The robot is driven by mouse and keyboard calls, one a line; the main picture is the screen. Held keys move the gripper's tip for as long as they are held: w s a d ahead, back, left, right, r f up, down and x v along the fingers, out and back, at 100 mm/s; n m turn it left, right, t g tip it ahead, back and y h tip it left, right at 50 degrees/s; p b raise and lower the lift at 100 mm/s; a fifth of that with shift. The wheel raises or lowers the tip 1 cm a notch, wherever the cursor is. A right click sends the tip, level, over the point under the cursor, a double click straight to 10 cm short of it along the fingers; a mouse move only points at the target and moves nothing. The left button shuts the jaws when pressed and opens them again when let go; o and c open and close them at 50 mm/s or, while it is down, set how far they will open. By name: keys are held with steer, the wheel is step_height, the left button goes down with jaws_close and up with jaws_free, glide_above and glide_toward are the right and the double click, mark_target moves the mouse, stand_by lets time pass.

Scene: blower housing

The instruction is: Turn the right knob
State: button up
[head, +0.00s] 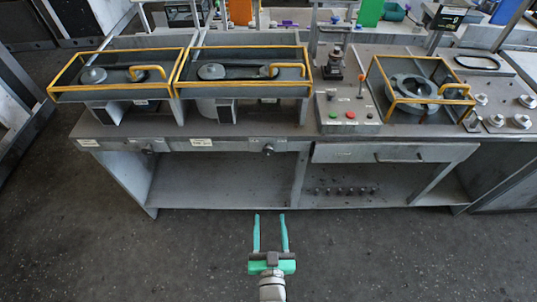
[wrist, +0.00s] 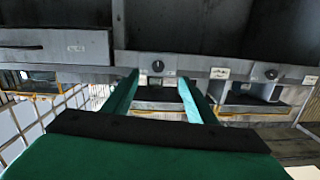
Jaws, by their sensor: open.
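The right knob (head: 268,150) is a small dark round knob on the front rail of the long grey bench, below the right yellow-framed unit. My gripper (head: 270,216) is open and empty, in front of the bench and apart from the knob. The wrist view appears upside down; there the right knob (wrist: 157,66) shows just beyond and between my green fingertips (wrist: 158,77). The left knob (head: 148,150) sits on the same rail; it shows to the right in the wrist view (wrist: 270,74). The pointer direction is too small to tell.
A drawer (head: 395,153) with a bar handle is right of the right knob. Yellow-framed units (head: 245,72) and a control box with red and green buttons (head: 348,112) stand on the bench. An open shelf (head: 225,185) lies below. The floor in front is clear.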

steer(key=m+t, duration=0.1)
glide_toward(268, 152)
steer(key=shift+h, duration=0.3)
steer(key=w, duration=0.7)
steer(key=shift+w+d+r, duration=0.1)
steer(key=shift+w+d, duration=0.05)
steer(key=shift+w, duration=0.25)
steer(key=shift+w+a, duration=0.3)
steer(key=shift+a, duration=0.1)
steer(key=shift+d, duration=0.1)
steer(key=c, duration=1.1)
steer(key=shift+o, duration=0.2)
steer(key=shift+d, duration=0.1)
